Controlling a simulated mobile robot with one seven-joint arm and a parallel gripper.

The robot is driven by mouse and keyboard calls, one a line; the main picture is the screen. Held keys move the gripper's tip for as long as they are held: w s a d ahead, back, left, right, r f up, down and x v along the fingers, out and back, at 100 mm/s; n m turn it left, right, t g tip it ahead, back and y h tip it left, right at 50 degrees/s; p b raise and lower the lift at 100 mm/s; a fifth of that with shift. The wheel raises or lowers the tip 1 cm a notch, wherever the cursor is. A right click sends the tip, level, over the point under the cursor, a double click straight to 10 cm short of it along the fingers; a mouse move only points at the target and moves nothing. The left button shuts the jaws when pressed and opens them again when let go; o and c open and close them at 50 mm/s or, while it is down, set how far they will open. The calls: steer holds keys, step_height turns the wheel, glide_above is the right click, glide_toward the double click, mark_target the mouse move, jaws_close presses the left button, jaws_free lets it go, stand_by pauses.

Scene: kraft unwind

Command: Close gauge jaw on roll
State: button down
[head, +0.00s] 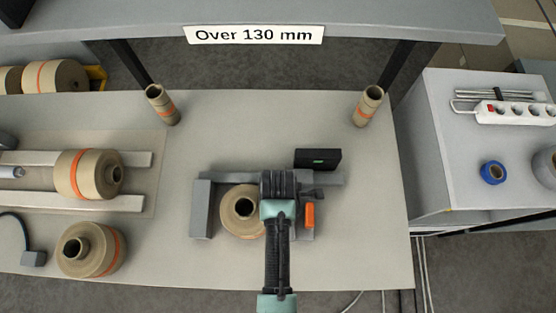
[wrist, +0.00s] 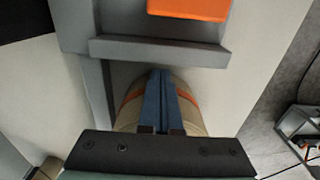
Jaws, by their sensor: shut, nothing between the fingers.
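The grey gauge has a fixed jaw (head: 201,210) at the left, a beam along the back and a sliding jaw (wrist: 160,52) with an orange tab (head: 310,214) at the right. The tab also shows at the top of the wrist view (wrist: 188,8). A brown kraft roll (head: 236,217) with an orange band stands between the jaws, its core facing up. My gripper (wrist: 161,72) is shut and empty, its blue fingers over the roll with their tips near the sliding jaw. I cannot tell if they touch it. My arm hides the roll's right side and any gap there.
A black box with a green display (head: 318,159) sits behind the gauge. Two upright cores (head: 161,105) (head: 368,106) stand near the table's back edge. Two banded rolls (head: 88,175) (head: 90,250) are at the left. A sign reads "Over 130 mm" (head: 254,35) on the shelf.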

steer(key=shift+f, duration=0.55)
steer(key=a+p, duration=0.1)
steer(key=a, duration=0.2)
steer(key=shift+a+r, duration=0.1)
steer(key=shift+a, duration=0.55)
